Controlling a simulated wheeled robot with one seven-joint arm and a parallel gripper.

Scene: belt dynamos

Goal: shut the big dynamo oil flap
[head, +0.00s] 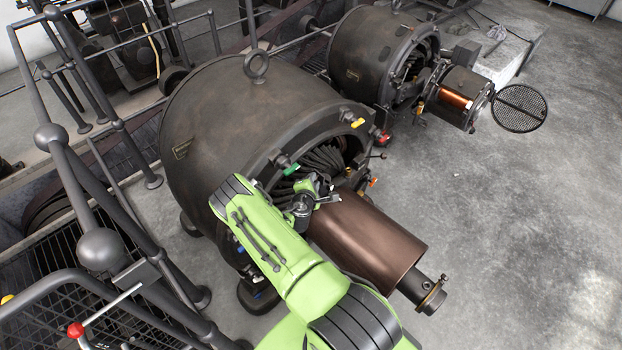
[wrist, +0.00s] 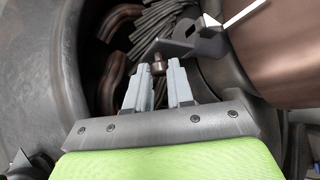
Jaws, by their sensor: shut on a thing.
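The big dynamo (head: 225,120) is a dark drum with an open end, and a copper-brown cylinder (head: 370,238) sticks out of that end. My gripper (head: 322,194) reaches into the open end beside the cylinder. In the wrist view, my gripper (wrist: 157,72) has its two grey fingers shut on a small brass knob (wrist: 158,62). A dark bent metal plate (wrist: 188,45) sits just beyond the fingertips and seems joined to the knob. I take it for the oil flap, but cannot tell how far open it stands. My arm hides part of the dynamo's end.
Cables and thick copper bars (wrist: 112,75) lie inside the dynamo close to the fingers. A smaller dynamo (head: 375,60) stands behind, with a round mesh cover (head: 520,108) swung out. Grey railings (head: 85,210) run along the left. The concrete floor at right is clear.

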